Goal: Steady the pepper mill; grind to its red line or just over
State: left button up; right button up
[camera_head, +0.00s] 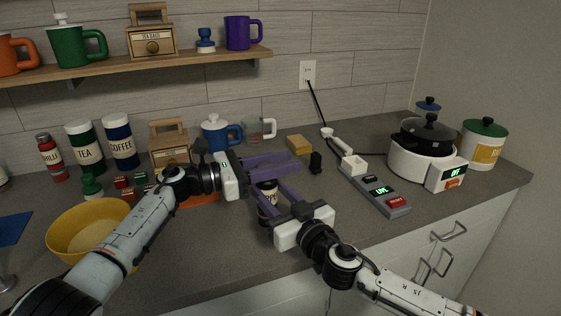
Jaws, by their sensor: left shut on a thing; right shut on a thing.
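The pepper mill (267,204) is a small dark upright piece with a pale label, standing on the counter in the middle of the head view. My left gripper (280,166) comes in from the left, with its purple fingers shut around the upper part of the mill. My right gripper (270,192) comes in from the lower right and is shut on the mill lower down. The fingers hide most of the mill's top and sides. I cannot make out a red line or any ground pepper.
A yellow bowl (78,228) stands at the left, with chili, tea and coffee containers (120,142) behind. A blue mug (216,134) and yellow sponge (299,145) are behind the mill. A power strip (377,190) reading LIVE and a white cooker (408,164) reading OFF are right.

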pick_arm(q)
jog(key=shift+s+f+m+g, duration=0.15)
jog(key=shift+m+g, duration=0.35)
jog(key=shift+g, duration=0.2)
jog(key=o, duration=1.1)
jog(key=shift+c, duration=0.2)
jog(key=v, duration=1.2)
jog(key=shift+f, duration=0.2)
jog(key=shift+a, duration=0.1)
